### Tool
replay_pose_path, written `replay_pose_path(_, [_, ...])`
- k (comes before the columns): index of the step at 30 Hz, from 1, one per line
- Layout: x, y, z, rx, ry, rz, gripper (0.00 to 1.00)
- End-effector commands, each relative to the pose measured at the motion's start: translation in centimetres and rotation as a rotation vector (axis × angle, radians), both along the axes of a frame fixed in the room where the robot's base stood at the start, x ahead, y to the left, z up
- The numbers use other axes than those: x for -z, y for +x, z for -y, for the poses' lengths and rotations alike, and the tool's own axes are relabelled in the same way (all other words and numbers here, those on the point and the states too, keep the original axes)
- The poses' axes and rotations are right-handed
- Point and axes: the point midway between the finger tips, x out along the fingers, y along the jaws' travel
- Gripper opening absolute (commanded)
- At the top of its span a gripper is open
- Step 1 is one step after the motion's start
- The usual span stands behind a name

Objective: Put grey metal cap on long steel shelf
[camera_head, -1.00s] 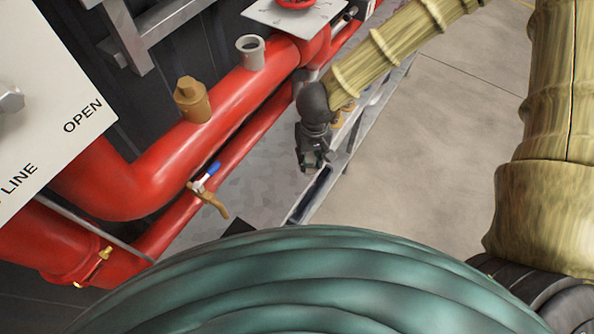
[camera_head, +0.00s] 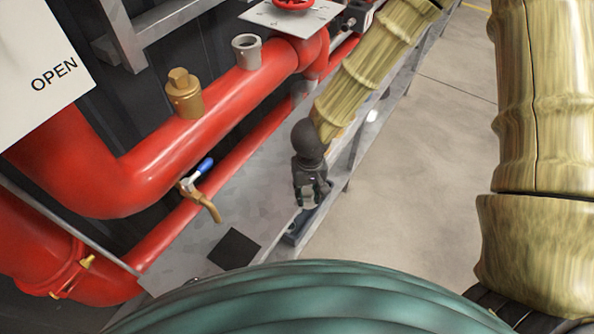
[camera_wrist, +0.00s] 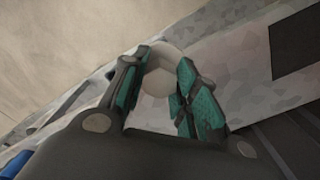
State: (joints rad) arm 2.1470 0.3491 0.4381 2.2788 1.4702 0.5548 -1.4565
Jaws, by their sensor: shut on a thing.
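My gripper (camera_head: 310,203) is seen from above in the head view, over the outer edge of the long steel shelf (camera_head: 258,190). In the wrist view, my gripper's (camera_wrist: 165,60) two green-padded fingers are closed around a pale, rounded grey metal cap (camera_wrist: 157,82). The fingers hide the cap's sides. The mottled grey shelf (camera_wrist: 235,62) lies below and to the right of the cap in the wrist view. I cannot tell the exact height of the cap above the shelf.
A dark square (camera_head: 235,248) lies on the shelf, left of my gripper. A large red pipe (camera_head: 150,160) with a brass plug (camera_head: 184,95) and a grey fitting (camera_head: 248,52) runs along the left. A blue-handled valve (camera_head: 203,168) juts toward the shelf. Open floor (camera_head: 410,200) is at right.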

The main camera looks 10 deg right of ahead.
Motion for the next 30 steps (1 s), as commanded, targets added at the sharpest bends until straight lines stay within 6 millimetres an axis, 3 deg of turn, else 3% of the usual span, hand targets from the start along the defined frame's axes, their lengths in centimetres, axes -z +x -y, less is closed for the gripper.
replay_pose_path(13, [0.7,8.7,-0.4,0.001,0.000,0.002,0.01])
replay_pose_path(24, [1.0,11.3,-0.6,0.000,0.000,0.002,0.01])
replay_pose_path(30, [3.8,11.1,-0.6,-0.002,-0.003,-0.001,0.01])
